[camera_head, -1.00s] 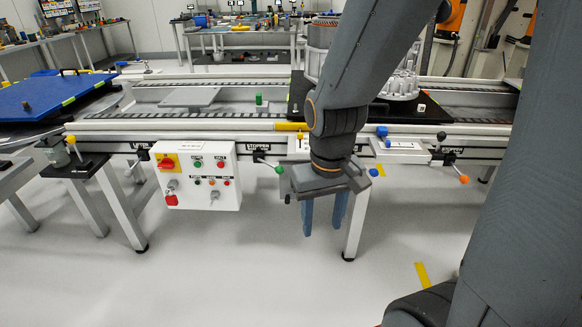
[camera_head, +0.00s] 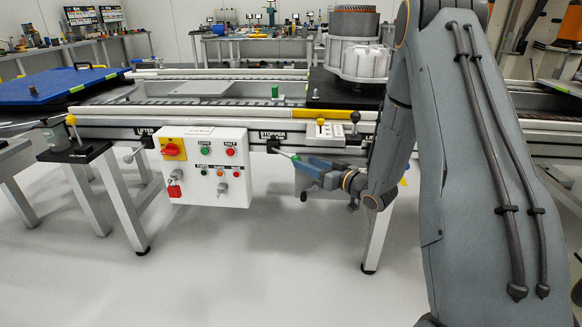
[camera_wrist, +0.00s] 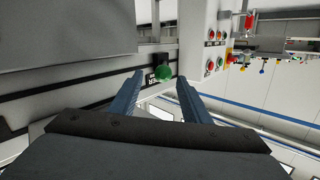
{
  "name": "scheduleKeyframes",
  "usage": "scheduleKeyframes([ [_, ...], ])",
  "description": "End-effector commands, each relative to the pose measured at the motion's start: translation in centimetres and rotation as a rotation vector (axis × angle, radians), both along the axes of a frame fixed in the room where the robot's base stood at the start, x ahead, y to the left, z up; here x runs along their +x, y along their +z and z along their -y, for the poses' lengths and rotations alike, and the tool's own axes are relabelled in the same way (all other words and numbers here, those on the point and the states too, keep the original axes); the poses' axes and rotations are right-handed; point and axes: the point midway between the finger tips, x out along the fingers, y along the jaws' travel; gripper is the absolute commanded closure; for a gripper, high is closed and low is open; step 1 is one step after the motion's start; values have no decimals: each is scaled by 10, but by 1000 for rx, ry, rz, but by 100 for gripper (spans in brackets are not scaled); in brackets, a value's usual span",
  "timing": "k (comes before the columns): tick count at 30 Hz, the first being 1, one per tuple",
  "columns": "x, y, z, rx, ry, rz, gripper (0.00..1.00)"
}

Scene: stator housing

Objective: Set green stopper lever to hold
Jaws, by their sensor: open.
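The green stopper lever (camera_head: 294,156) sticks out from the conveyor's front rail, just below the STOPPER label (camera_head: 272,135), tilted down to the right. In the wrist view its round green knob (camera_wrist: 163,72) appears between the tips of my two blue fingers. My gripper (camera_head: 299,163) lies roughly level and points left at the lever; it also shows in the wrist view (camera_wrist: 160,77). It is open, with gaps visible around the knob. I cannot tell how deep the knob is between the fingers. The lever's shaft is largely hidden in the wrist view.
A white control box (camera_head: 203,166) with buttons and a red switch hangs just left of the lever. A yellow-knobbed lever (camera_head: 71,120) stands farther left. A stator housing (camera_head: 357,62) sits on a dark pallet above. The floor in front is clear.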

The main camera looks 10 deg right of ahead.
Motion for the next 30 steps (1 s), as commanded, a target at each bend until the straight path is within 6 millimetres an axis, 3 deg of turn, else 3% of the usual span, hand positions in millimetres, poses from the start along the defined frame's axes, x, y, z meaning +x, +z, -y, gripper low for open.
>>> scheduleKeyframes([
  [7, 1, -6, -4, 70, 52, 63, 57],
  [21, 55, -5, -38, 69, 51, 65, 57],
  [30, 63, -5, -43, 70, 49, 63, 57],
])
